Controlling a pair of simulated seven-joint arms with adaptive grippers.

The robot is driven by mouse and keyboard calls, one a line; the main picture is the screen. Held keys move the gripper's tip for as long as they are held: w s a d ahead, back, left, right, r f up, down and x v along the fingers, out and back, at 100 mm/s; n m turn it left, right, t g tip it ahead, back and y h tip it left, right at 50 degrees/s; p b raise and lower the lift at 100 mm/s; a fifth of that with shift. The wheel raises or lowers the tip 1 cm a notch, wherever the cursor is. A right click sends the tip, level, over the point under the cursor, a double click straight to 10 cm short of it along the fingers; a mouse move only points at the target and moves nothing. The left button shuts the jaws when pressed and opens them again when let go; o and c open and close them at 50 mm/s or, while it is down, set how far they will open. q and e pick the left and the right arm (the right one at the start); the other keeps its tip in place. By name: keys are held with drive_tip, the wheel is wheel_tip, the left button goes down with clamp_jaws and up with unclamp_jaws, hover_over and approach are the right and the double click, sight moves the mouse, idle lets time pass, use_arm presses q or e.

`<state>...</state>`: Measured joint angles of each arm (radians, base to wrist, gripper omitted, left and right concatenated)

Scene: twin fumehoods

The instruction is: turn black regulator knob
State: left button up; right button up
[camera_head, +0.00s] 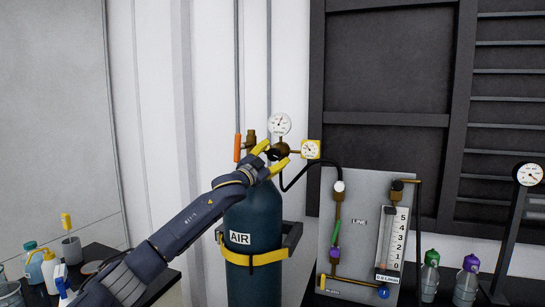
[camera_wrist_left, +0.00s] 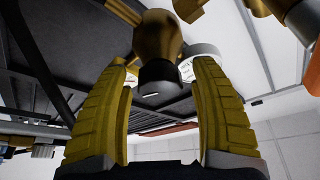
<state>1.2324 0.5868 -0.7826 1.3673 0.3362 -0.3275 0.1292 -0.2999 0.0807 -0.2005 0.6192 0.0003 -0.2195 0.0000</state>
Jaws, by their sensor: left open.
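The black regulator knob (camera_wrist_left: 158,79) sits on the end of the brass regulator body (camera_wrist_left: 158,38) in the left wrist view. My left gripper (camera_wrist_left: 165,75) is open, with one yellow finger on each side of the knob; gaps show between fingers and knob. In the head view my left gripper (camera_head: 270,156) is at the regulator on top of the dark teal AIR cylinder (camera_head: 250,220), and its fingers partly hide the knob. My right gripper is not in view.
An orange-handled valve (camera_head: 238,147) is just left of the regulator. A black hose (camera_head: 310,163) runs right to a flow panel (camera_head: 365,225). A yellow strap (camera_head: 255,259) holds the cylinder. Bottles (camera_head: 48,268) stand at lower left, others (camera_head: 430,270) at lower right.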

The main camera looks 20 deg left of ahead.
use_arm(q)
drive_tip(key=shift+s+f, duration=0.1)
drive_tip(key=shift+f, duration=0.05)
drive_tip(key=shift+s+a+f, duration=0.1)
drive_tip(key=shift+s+a, duration=0.05)
drive_tip(key=shift+s, duration=0.1)
drive_tip(key=v, duration=1.1)
drive_tip(key=shift+s, duration=0.15)
